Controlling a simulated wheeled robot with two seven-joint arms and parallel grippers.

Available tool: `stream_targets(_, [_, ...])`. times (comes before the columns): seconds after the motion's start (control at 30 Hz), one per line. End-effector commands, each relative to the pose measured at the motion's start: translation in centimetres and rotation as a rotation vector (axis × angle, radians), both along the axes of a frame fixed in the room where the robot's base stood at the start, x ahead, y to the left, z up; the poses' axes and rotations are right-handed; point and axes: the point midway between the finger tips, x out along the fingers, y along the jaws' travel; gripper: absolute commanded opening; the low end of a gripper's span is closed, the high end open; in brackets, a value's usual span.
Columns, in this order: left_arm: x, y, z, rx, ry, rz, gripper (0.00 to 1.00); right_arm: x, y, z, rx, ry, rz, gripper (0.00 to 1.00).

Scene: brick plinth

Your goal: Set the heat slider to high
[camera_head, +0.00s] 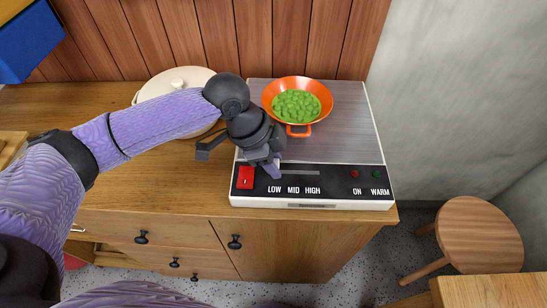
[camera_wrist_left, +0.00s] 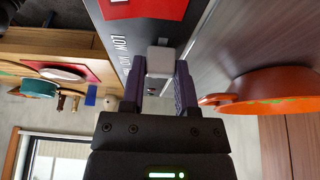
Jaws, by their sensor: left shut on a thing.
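The hot plate's black control panel (camera_head: 335,183) has a heat slider slot (camera_head: 302,172) above the words LOW, MID and HIGH. My left gripper (camera_head: 273,170) reaches down to the slot's left end, above LOW, and hides the knob in the head view. In the left wrist view, the pale grey slider knob (camera_wrist_left: 160,62) sits between the two dark fingertips of my left gripper (camera_wrist_left: 158,82), which is shut on it. The word LOW (camera_wrist_left: 121,40) shows beside the knob there. My right gripper is not in view.
An orange pan (camera_head: 297,82) of green food stands on the steel plate (camera_head: 347,130) behind the panel. A red switch (camera_head: 245,178) is just left of the slider. A cream lidded pot (camera_head: 150,92) stands left of the plate. The panel right of my gripper is clear.

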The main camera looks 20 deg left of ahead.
Motion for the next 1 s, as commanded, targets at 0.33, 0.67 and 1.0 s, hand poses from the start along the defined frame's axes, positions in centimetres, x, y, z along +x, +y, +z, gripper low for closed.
stream_targets(0.33, [0.0,0.0,0.0,0.001,0.001,0.0,0.0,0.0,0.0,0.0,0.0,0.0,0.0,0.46])
stream_targets(0.67, [0.0,0.0,0.0,0.001,0.001,0.0,0.0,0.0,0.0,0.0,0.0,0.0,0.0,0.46])
stream_targets(1.0, [0.4,-1.5,0.4,-0.002,0.001,-0.001,0.0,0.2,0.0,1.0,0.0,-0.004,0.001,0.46])
